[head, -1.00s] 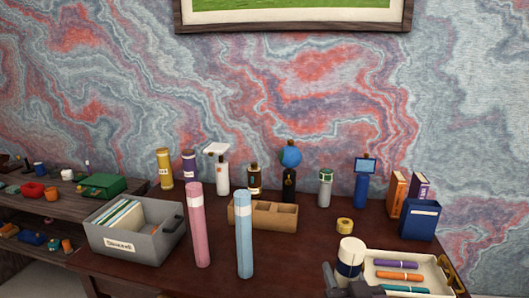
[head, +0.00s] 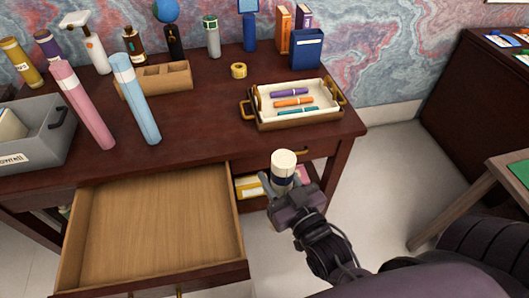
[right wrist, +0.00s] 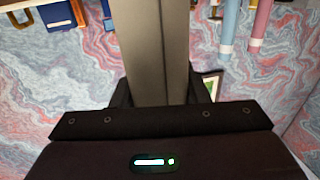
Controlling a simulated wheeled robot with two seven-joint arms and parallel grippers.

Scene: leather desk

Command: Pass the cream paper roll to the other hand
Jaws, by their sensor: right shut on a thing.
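The cream paper roll (head: 284,162) has a cream top and a dark blue band. It stands roughly upright in the jaws of my right gripper (head: 283,184), in front of the desk's right part and apart from it. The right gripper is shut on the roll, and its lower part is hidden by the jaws. In the right wrist view a shaded grey shape (right wrist: 155,50) fills the space between the dark fingers; I cannot tell its surface clearly. My left gripper is not in view.
An open, empty drawer (head: 158,232) juts out left of the gripper. A tray (head: 328,117) with several pens lies on the desk's right end. Pink (head: 85,105) and light blue (head: 138,100) rolls stand further left.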

